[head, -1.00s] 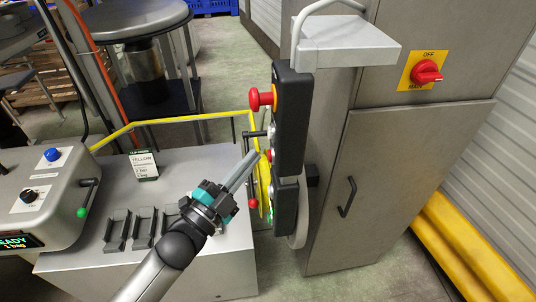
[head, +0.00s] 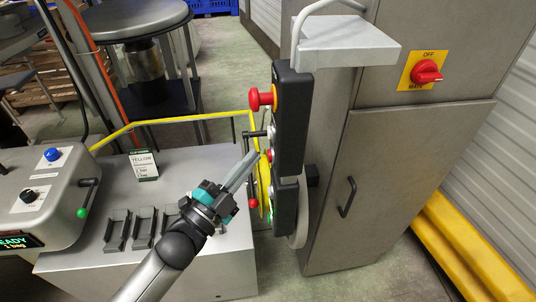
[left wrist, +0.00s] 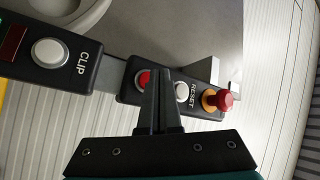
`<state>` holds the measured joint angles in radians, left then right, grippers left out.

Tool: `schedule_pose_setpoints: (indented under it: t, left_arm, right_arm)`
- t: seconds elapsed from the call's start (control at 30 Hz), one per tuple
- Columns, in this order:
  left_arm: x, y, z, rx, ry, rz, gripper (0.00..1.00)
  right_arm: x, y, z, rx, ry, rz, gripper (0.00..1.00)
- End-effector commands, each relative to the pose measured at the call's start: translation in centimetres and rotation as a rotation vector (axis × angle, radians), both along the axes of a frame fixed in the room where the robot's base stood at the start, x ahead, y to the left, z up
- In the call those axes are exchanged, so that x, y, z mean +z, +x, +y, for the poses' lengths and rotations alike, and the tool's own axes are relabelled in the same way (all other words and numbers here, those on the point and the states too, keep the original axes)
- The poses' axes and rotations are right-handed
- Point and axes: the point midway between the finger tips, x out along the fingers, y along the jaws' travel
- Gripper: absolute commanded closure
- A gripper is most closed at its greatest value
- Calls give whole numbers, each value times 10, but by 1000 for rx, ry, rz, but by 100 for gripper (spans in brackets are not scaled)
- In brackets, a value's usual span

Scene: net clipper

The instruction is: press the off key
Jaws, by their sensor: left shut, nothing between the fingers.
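The upper black control box (head: 290,120) hangs beside the grey cabinet, seen nearly edge-on in the head view. It carries a red button (head: 269,155). In the left wrist view the red button (left wrist: 144,78) is partly covered by my fingers, and any label on it is hidden. A white button (left wrist: 181,92) marked RESET sits beside it. My left gripper (head: 255,156) is shut and empty, its tips close to the red button. I cannot tell whether they touch it. My right gripper is not in view.
A red mushroom button (head: 262,98) sticks out above on the same box. A lower black box (head: 285,206) has a white button (left wrist: 50,52) marked CLIP. A red rotary switch (head: 427,71) marked OFF is on the cabinet (head: 385,170). A yellow rail (head: 175,120) runs behind.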

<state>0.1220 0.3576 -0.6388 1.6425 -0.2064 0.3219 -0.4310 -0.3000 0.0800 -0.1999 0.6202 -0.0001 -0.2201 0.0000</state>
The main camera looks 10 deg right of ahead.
Motion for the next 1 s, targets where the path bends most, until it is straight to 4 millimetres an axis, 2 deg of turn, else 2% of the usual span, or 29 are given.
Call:
schedule_pose_setpoints:
  t: [1.0]
  left_arm:
    - [0, 0, -9, 0, 0, 0, 100]
  right_arm:
    - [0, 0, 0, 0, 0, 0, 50]
